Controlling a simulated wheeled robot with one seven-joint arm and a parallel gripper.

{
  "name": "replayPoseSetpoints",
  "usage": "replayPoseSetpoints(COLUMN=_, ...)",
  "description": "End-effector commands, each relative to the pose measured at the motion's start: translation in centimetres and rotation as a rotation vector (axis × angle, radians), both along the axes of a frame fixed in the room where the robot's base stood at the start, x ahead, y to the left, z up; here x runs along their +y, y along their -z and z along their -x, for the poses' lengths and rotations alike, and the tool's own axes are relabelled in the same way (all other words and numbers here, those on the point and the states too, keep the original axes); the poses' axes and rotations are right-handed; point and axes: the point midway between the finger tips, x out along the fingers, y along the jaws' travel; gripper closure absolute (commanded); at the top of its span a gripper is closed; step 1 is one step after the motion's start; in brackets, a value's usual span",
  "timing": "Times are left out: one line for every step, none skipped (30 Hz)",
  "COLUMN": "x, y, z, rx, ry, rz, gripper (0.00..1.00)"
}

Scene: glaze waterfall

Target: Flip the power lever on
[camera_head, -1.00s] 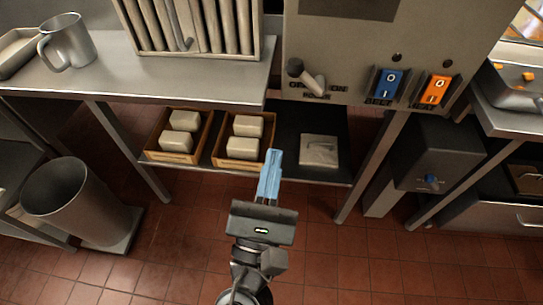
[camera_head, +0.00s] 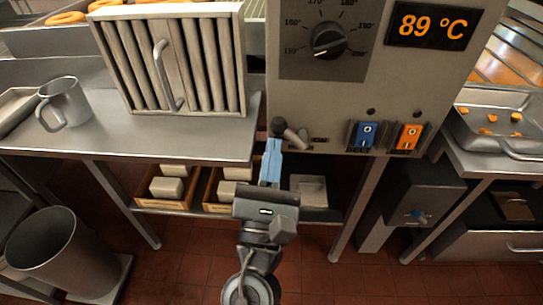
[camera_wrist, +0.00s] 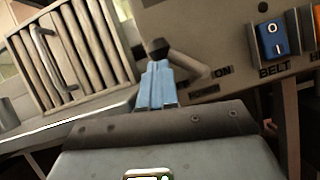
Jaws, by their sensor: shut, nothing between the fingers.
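The power lever (camera_head: 291,133) is a short grey arm with a dark round knob at its left end, low on the grey control panel (camera_head: 310,95). Its knob points left, away from the ON label. The lever (camera_wrist: 185,62) also shows in the wrist view, with the ON label to its right. My gripper (camera_head: 273,148) has blue fingers that are shut and empty. The fingertips are just below the knob and overlap it in the picture; I cannot tell whether they touch. In the wrist view the fingertips (camera_wrist: 159,66) also lie right under the knob.
A blue BELT switch (camera_head: 366,134) and an orange switch (camera_head: 408,136) sit right of the lever. A slatted panel with a handle (camera_head: 170,65) stands on the steel counter (camera_head: 150,140) to the left. A mug (camera_head: 64,103) is further left.

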Motion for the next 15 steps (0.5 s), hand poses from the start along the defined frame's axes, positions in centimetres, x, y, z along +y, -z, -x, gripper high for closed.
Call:
replayPoseSetpoints(x=0.0, y=0.01, z=0.0, rx=0.0, ry=0.0, rz=0.0, gripper=1.0)
replayPoseSetpoints(x=0.0, y=0.0, z=0.01, rx=0.0, ry=0.0, rz=0.0, gripper=1.0)
replayPoseSetpoints(x=0.01, y=0.0, z=0.01, rx=0.0, ry=0.0, rz=-0.001, gripper=1.0)
replayPoseSetpoints(x=0.01, y=0.0, z=0.01, rx=0.0, ry=0.0, rz=-0.002, gripper=1.0)
replayPoseSetpoints(x=0.0, y=0.0, z=0.0, rx=0.0, ry=0.0, rz=-0.004, gripper=1.0)
replayPoseSetpoints(x=0.0, y=-0.02, z=0.0, rx=0.0, ry=0.0, rz=-0.008, gripper=1.0)
replayPoseSetpoints(x=-0.01, y=-0.04, z=0.0, rx=0.0, ry=0.0, rz=-0.012, gripper=1.0)
replayPoseSetpoints(x=-0.01, y=-0.06, z=-0.01, rx=-0.002, ry=0.0, rz=-0.018, gripper=1.0)
replayPoseSetpoints(x=-0.02, y=-0.11, z=-0.02, rx=-0.002, ry=0.0, rz=-0.027, gripper=1.0)
replayPoseSetpoints(x=-0.03, y=-0.15, z=-0.02, rx=-0.002, ry=0.0, rz=-0.036, gripper=1.0)
replayPoseSetpoints(x=-0.02, y=-0.2, z=-0.01, rx=-0.002, ry=0.0, rz=-0.042, gripper=1.0)
replayPoseSetpoints(x=-0.02, y=-0.23, z=-0.01, rx=-0.003, ry=0.0, rz=-0.05, gripper=1.0)
replayPoseSetpoints(x=-0.02, y=-0.25, z=-0.01, rx=-0.003, ry=0.001, rz=-0.054, gripper=1.0)
replayPoseSetpoints(x=-0.03, y=-0.27, z=0.0, rx=-0.002, ry=0.001, rz=-0.057, gripper=1.0)
replayPoseSetpoints(x=-0.03, y=-0.29, z=0.0, rx=-0.002, ry=0.0, rz=-0.063, gripper=1.0)
